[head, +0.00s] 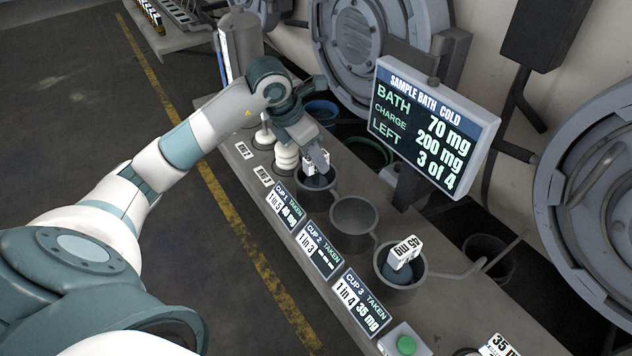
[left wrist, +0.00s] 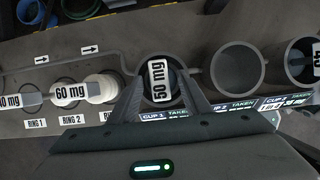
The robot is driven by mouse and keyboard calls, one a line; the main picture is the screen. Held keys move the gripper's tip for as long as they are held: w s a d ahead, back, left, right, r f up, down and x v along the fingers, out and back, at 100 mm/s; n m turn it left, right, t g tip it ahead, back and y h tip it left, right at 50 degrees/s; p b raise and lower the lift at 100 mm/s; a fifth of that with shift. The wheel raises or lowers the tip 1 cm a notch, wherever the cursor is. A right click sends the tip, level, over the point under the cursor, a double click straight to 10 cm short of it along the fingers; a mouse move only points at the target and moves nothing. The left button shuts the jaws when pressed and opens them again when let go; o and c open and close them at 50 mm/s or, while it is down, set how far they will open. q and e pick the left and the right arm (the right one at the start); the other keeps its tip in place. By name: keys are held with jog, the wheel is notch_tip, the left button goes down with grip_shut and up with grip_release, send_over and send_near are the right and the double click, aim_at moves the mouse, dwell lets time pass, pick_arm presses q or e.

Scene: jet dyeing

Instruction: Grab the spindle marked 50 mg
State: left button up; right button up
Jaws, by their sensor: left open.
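The spindle marked 50 mg (left wrist: 159,82) stands in the cup 1 holder (head: 318,187), its white tag upright. In the left wrist view the tag lies between my two fingers, with a visible gap on each side. My left gripper (head: 316,158) is open above cup 1, its fingers reaching down around the spindle (head: 309,168); it also shows in the left wrist view (left wrist: 161,78). In the head view the fingers partly hide the tag. My right gripper is out of view.
Cup 2 (head: 353,226) is empty. Spindles marked 60 mg (left wrist: 70,92) and 40 mg (left wrist: 9,101) stand left of cup 1. A sample bath screen (head: 430,128) stands behind the cups.

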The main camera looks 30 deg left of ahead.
aim_at(316, 177)
pick_arm(q)
jog(key=shift+p+x, duration=0.3)
jog(key=shift+x, duration=0.55)
jog(key=shift+f, duration=0.25)
jog(key=shift+w+f, duration=0.1)
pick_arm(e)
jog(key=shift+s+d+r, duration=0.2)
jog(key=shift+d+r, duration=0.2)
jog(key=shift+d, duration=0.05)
pick_arm(q)
jog(key=c, duration=1)
grip_shut()
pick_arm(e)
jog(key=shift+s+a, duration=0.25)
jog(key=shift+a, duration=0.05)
